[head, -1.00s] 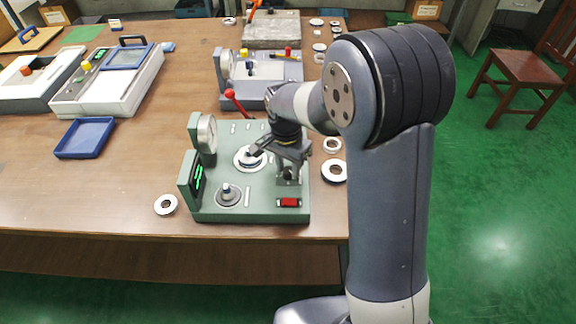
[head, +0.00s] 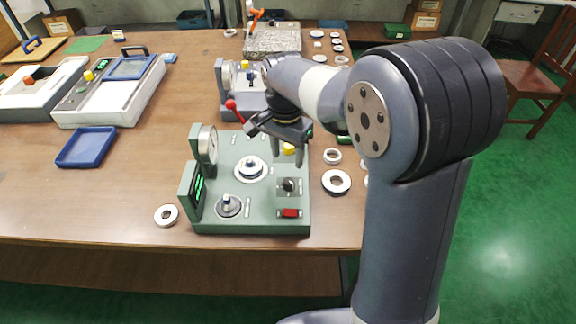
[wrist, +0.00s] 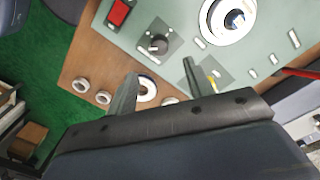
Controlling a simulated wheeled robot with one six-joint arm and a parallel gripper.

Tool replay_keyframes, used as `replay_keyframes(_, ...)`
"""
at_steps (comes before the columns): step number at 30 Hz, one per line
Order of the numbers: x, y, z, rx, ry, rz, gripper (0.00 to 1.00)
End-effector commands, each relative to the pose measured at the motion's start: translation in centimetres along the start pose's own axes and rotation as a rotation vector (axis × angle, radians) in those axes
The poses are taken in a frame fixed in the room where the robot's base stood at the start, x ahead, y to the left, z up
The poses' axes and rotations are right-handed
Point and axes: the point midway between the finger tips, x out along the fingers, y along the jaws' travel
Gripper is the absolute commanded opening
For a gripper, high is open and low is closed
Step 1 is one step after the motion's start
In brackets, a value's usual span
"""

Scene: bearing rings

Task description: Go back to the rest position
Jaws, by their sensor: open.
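My gripper (head: 290,150) is raised above the back right part of the green bearing test machine (head: 262,212), open and empty. In the wrist view its two fingers (wrist: 160,85) stand apart with nothing between them. The machine has a dial gauge, a green-lit display, a red-knobbed lever (head: 233,108), a black knob (head: 288,186) and a red switch (head: 290,213). A ring sits around the machine's centre post (head: 251,168); it also shows in the wrist view (wrist: 228,18). A second post (head: 229,206) stands at the front left of the machine.
Loose bearing rings lie on the wooden table (head: 100,210): one left of the machine (head: 166,215), others at its right (head: 337,181). A blue tray (head: 87,147) lies at left. A second grey machine (head: 232,95) and a stone block (head: 272,40) stand behind.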

Motion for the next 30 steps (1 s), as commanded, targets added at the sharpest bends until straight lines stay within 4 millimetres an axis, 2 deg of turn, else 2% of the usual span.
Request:
replay_keyframes(3,-1.3,0.0,0.0,0.0,0.001,-0.001,0.5)
replay_keyframes(6,-1.8,0.0,0.0,0.0,0.0,0.0,0.5)
replay_keyframes(17,-1.7,0.0,0.0,0.0,-0.001,0.001,0.5)
replay_keyframes(23,0.4,0.1,0.1,0.0,-0.004,0.005,0.5)
replay_keyframes(30,5.0,0.1,0.1,0.0,-0.004,0.006,0.5)
